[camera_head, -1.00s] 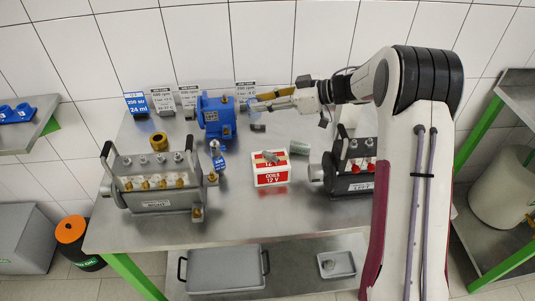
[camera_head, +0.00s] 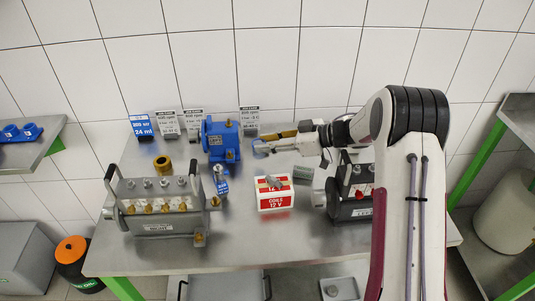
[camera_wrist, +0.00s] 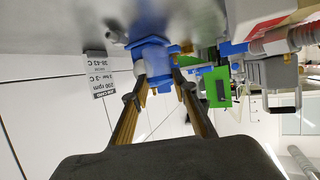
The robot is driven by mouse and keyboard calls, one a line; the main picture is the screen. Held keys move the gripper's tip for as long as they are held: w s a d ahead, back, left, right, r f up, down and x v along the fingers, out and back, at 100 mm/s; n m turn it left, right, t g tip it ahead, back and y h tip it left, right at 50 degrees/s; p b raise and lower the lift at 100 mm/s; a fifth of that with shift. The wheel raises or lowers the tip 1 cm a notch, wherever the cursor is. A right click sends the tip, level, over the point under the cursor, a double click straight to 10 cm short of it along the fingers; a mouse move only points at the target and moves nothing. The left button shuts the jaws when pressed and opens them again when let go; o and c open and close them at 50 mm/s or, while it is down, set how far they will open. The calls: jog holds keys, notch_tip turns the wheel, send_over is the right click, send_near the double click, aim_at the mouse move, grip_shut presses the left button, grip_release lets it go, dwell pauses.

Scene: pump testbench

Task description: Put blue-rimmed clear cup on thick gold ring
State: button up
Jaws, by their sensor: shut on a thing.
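The clear cup (camera_head: 260,148) is at the tips of my gripper (camera_head: 268,147), just right of the blue pump. My gripper is shut on it. I cannot tell from the head view whether the cup touches the table. The thick gold ring (camera_head: 163,163) stands on the table at the left, behind the grey manifold box and left of the blue pump. It is apart from my gripper.
The blue pump (camera_head: 221,140) stands between cup and ring. A grey manifold box (camera_head: 160,208) is front left, a red-and-white box (camera_head: 274,194) front centre, and a dark box (camera_head: 352,198) at right. Label cards (camera_head: 193,123) line the back. A small blue-labelled part (camera_head: 220,182) stands before the pump.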

jog(key=shift+f, duration=0.25)
jog(key=shift+f, duration=1.8)
jog(key=shift+f, duration=0.15)
jog(key=o, duration=1.1)
jog(key=shift+d+r, duration=0.2)
jog(key=shift+v, duration=3.55)
jog(key=shift+r, duration=0.1)
